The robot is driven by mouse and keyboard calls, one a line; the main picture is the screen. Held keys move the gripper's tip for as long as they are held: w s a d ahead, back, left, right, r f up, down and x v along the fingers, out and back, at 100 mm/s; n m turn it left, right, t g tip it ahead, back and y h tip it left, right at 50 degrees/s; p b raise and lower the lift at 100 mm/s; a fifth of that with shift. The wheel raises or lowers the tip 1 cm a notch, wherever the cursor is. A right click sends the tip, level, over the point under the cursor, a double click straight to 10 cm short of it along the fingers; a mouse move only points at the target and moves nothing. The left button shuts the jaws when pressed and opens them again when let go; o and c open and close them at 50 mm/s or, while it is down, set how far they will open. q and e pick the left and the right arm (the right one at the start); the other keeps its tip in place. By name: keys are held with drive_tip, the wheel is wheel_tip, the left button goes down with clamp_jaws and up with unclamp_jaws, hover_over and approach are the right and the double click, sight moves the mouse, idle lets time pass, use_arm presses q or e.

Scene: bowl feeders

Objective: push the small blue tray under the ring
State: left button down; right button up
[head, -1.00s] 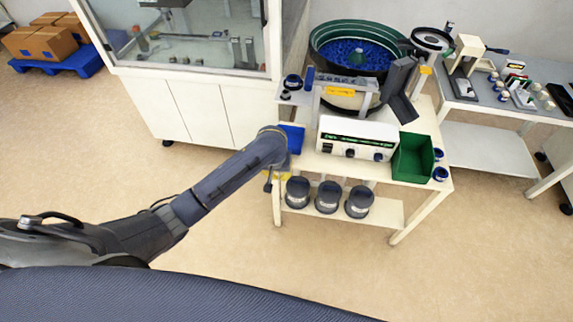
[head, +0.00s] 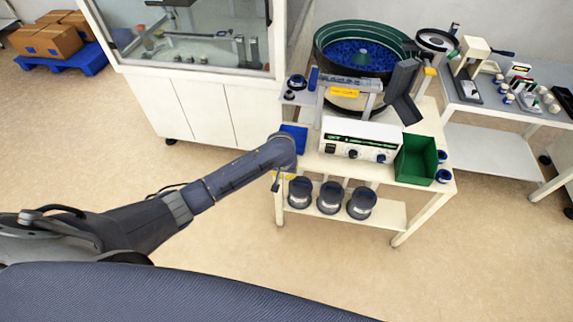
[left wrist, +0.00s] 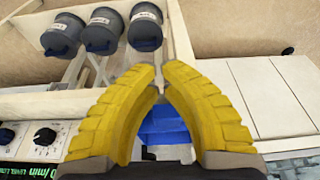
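The small blue tray (head: 297,131) lies at the left front corner of the white feeder table, partly hidden behind my left wrist. In the left wrist view the blue tray (left wrist: 165,130) shows between and behind the fingers. My left gripper (left wrist: 159,76) has yellow fingers that curve together, with tips almost meeting and nothing seen held. In the head view, only a bit of yellow of the left gripper (head: 284,177) shows below my wrist. A dark ring-like part (head: 297,82) sits on a grey plate behind the tray; I cannot tell if it is the task's ring. My right gripper is not in view.
A control box (head: 358,141) stands right of the tray, with a green bin (head: 416,160) beyond. The green bowl feeder (head: 362,48) is behind. Three dark pots (head: 331,197) stand on the lower shelf. A white cabinet (head: 195,108) is at the left.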

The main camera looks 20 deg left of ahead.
use_arm(q)
drive_tip(key=shift+w+a+r, duration=0.1)
drive_tip(key=shift+w+a, duration=0.05)
drive_tip(key=shift+w, duration=0.85)
drive_tip(key=shift+w+a, duration=0.15)
drive_tip(key=shift+w, duration=0.85)
